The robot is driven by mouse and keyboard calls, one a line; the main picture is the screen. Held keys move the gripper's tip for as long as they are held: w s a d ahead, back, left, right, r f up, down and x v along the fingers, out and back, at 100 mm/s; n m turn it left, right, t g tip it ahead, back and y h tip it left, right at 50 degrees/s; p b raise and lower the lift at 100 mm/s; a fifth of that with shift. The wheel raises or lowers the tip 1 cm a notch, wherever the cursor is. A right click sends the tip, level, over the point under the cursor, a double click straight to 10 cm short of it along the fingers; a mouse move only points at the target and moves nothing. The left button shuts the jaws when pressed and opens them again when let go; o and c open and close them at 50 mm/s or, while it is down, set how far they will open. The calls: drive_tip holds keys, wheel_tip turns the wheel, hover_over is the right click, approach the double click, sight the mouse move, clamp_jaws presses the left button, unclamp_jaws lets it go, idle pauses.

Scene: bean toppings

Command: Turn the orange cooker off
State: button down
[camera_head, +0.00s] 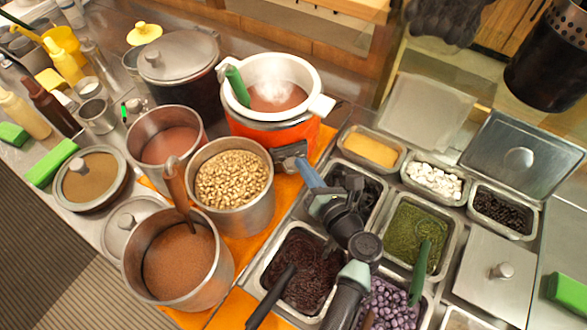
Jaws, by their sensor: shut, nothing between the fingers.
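The orange cooker (256,130) stands behind the metal pots, with a white inner pot (306,80) holding a brown, steaming mixture. A green-handled utensil (237,86) leans in it. White tabs stick out at its rim on both sides. My gripper (280,155) is shut and empty, low beside the cooker's near right side. I cannot tell whether it touches the cooker. No switch or button on the cooker is clear to me; its lower front is partly hidden by the pot of beans and my gripper.
A metal pot of pale beans (232,185) stands close to the left of my gripper. More pots (178,260) stand in front and left. Topping trays (372,150) fill the counter to the right, under my arm. Bottles (62,60) stand at the far left.

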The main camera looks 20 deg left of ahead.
drive_tip(key=shift+s+a+f+p, duration=0.2)
drive_tip(key=shift+s+f+p, duration=0.1)
drive_tip(key=shift+p, duration=0.35)
drive_tip(key=shift+w+d+r+p, duration=0.15)
drive_tip(key=shift+d+r+p, duration=0.1)
drive_tip(key=shift+r+p, duration=0.25)
drive_tip(key=v, duration=0.2)
drive_tip(key=p+v, duration=0.1)
drive_tip(key=f+p+v, duration=0.1)
drive_tip(key=v, duration=0.1)
drive_tip(key=shift+s+d, duration=0.15)
drive_tip(key=shift+s, duration=0.35)
